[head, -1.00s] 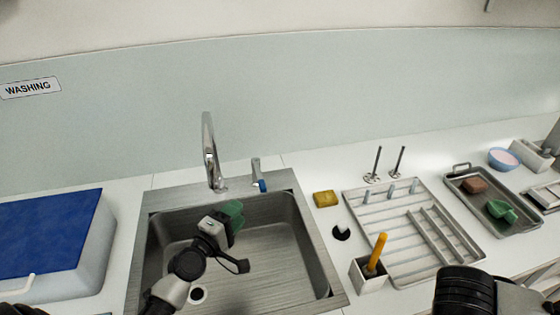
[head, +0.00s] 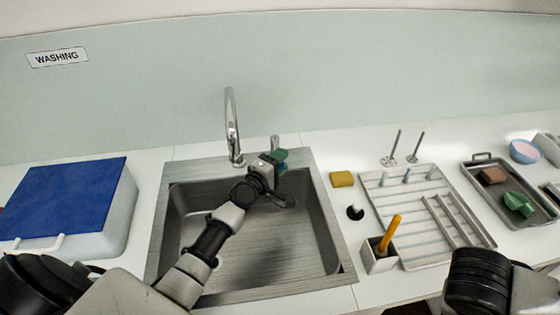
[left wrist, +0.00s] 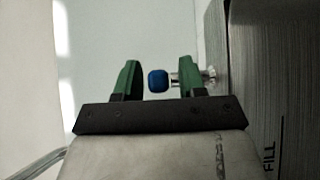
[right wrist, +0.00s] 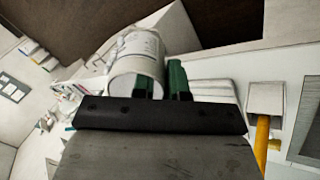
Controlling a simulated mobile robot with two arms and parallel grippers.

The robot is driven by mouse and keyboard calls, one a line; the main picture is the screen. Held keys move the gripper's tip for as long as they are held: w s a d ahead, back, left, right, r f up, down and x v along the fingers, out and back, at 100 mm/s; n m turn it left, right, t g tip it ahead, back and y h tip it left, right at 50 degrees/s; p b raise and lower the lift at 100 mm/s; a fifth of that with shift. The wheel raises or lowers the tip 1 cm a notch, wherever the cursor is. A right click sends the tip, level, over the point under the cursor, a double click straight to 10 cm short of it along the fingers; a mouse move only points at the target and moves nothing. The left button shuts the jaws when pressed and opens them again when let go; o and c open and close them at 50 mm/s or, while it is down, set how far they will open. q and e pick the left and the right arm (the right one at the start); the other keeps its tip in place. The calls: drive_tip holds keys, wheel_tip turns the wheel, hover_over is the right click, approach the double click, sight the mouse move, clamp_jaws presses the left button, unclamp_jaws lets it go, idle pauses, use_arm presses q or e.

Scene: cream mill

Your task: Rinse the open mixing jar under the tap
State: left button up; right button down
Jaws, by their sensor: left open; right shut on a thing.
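The chrome tap (head: 232,125) stands behind the steel sink (head: 165,245). My left gripper (head: 277,160), with green fingertips, is above the sink's back right corner, in front of the tap's handle (head: 275,142). In the left wrist view the handle's blue end (left wrist: 158,80) lies between the open fingers of my left gripper (left wrist: 160,76); I cannot tell whether they touch it. In the right wrist view my right gripper (right wrist: 162,80) is shut on a pale, round jar (right wrist: 138,60) with faint markings. The jar and right fingers are out of the head view.
A blue-lidded box (head: 70,197) stands left of the sink. On the right are a yellow sponge (head: 342,179), a holder (head: 380,262) with a yellow-handled tool, a drying rack (head: 410,250) and a metal tray (head: 478,180). The sink basin looks empty.

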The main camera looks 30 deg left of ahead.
use_arm(q)
drive_tip(key=shift+w, duration=0.1)
clamp_jaws()
use_arm(e)
wheel_tip(320, 180, up, 3)
drive_tip(key=p, duration=0.3)
drive_tip(key=shift+r, duration=0.15)
use_arm(q)
drive_tip(key=n+y, duration=0.1)
drive_tip(key=w+d+n+y, duration=0.1)
drive_tip(key=y, duration=0.1)
drive_tip(key=shift+d+y, duration=0.2)
drive_tip(key=shift+y, duration=0.1)
unclamp_jaws()
